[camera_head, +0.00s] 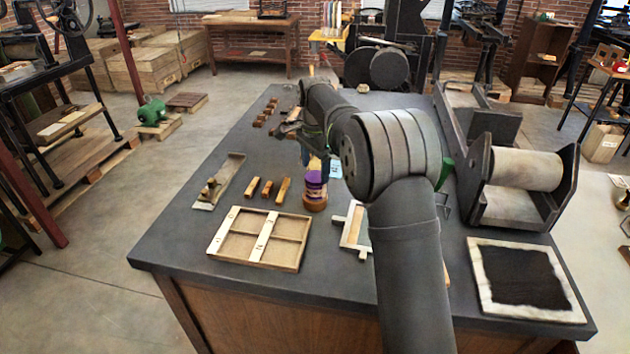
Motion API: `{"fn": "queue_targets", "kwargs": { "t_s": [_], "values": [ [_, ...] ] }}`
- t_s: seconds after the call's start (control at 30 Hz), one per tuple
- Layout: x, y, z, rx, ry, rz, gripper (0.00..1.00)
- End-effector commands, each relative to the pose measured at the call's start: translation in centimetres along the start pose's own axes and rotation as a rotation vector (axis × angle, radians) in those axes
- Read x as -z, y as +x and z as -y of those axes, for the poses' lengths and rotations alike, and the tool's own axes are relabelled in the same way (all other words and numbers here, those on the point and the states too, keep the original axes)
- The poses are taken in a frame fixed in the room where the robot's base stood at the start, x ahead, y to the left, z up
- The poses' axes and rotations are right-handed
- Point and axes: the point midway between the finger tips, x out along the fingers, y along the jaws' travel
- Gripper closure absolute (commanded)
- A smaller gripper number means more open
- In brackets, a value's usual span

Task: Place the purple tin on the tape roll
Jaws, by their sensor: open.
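A purple tin (314,183) with a pale label band stands upright near the middle of the table, left of my arm. A brown tape roll (315,206) shows directly below it, and the tin appears to rest on top of it. The exact contact is too small to tell. My gripper (288,128) is open, beyond and above the tin, apart from it. My arm partly covers the gripper, and its fingertips are hard to make out.
A pale frame (350,226) lies right of the tin. A roller press (525,170) and an inked slab (480,288) occupy the right.

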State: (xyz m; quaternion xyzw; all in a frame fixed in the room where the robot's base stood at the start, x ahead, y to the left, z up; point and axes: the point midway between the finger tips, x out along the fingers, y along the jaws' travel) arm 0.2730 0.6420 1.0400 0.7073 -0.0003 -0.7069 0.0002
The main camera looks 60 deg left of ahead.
Motion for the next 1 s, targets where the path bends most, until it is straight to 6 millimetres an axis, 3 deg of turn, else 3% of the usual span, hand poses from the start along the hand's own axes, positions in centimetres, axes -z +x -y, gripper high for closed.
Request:
{"fn": "queue_targets", "kwargs": {
  "t_s": [0.2, 0.4, 0.77, 1.0],
  "values": [
    [0.0, -3.8, 0.1, 0.002, 0.000, -0.001, 0.24],
    [0.0, -5.0, 0.0, 0.000, 0.000, 0.000, 0.24],
    [0.0, -4.8, 0.0, -0.001, 0.000, 0.000, 0.24],
    [0.0, -2.0, -0.1, -0.004, 0.000, 0.002, 0.24]
  ]
}}
